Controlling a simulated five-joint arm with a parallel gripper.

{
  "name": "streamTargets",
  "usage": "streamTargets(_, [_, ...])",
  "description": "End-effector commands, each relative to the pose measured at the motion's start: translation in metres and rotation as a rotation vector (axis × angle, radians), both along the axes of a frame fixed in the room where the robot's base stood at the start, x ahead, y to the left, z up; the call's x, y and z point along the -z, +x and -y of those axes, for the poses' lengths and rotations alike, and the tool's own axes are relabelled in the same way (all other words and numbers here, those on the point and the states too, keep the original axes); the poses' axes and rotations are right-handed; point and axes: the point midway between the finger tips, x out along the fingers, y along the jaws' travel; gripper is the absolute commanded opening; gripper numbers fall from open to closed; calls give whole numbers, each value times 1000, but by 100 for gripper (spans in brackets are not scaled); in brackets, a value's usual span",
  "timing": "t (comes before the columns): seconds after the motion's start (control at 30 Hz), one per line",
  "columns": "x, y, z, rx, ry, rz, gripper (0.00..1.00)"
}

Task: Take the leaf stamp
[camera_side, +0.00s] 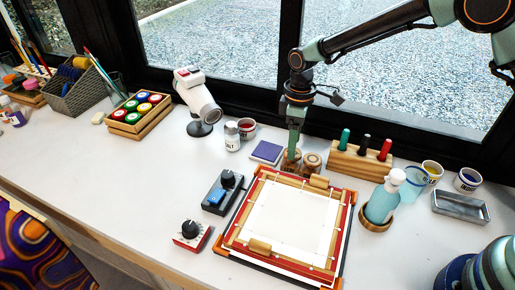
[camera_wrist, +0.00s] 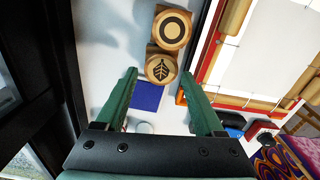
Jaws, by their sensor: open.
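The leaf stamp (camera_wrist: 161,69) is a round wooden block with a dark leaf on its top, seen in the wrist view just beyond and between my fingertips. In the side view the leaf stamp (camera_side: 291,158) stands behind the frame, partly hidden by my gripper. A second wooden stamp with a ring mark (camera_wrist: 171,29) stands right beside it; it also shows in the side view (camera_side: 312,163). My gripper (camera_wrist: 160,74) has its two green fingers apart with nothing held. In the side view my gripper (camera_side: 294,148) points down over the leaf stamp.
A purple-blue pad (camera_side: 267,152) lies just left of the stamps. A wooden rack (camera_side: 360,161) with coloured tools stands to the right. The red stretching frame (camera_side: 240,225) with white cloth lies in front. The window frame (camera_side: 270,103) is close behind. Open table lies at the left.

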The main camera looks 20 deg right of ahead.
Motion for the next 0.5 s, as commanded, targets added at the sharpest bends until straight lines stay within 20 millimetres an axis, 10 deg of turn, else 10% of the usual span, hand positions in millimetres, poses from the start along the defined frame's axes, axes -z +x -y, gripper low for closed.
streamTargets(0.5, [54, -3, 0, 1, 0, -1, 70])
